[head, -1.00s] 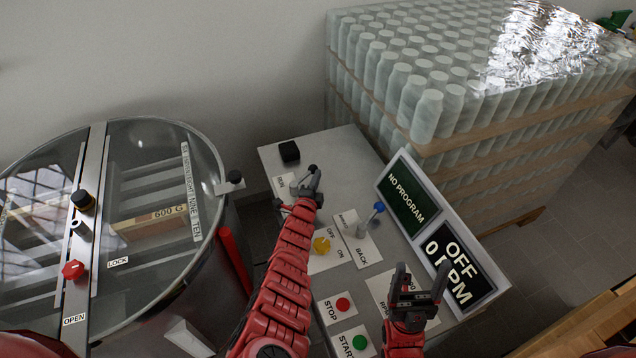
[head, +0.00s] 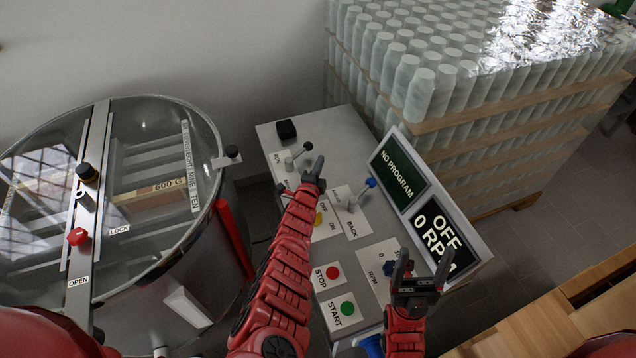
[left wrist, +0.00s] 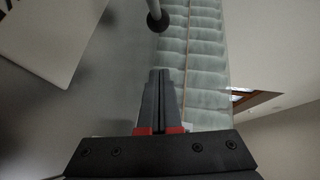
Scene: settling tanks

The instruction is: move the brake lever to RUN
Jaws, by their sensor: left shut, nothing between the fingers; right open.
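The lever by the RUN label has a grey shaft and a black ball knob (head: 308,146). It leans to the right from its base (head: 289,163) on a white plate, whose RUN label (head: 277,160) is at the far left; the rest of the plate is partly hidden behind my left arm. My left gripper (head: 319,160) is shut and empty, just below and right of the knob, seemingly apart from it. In the left wrist view a dark knob (left wrist: 157,21) on a shaft shows beyond the shut fingertips (left wrist: 160,73). My right gripper (head: 415,270) is open and empty over the RPM dial area.
A blue-knobbed lever (head: 370,183) stands right of my left gripper. Also on the panel are a black box (head: 287,129), a red STOP button (head: 333,272), a green START button (head: 347,308) and a tilted display (head: 400,172). A glass-lidded tank (head: 150,215) stands left.

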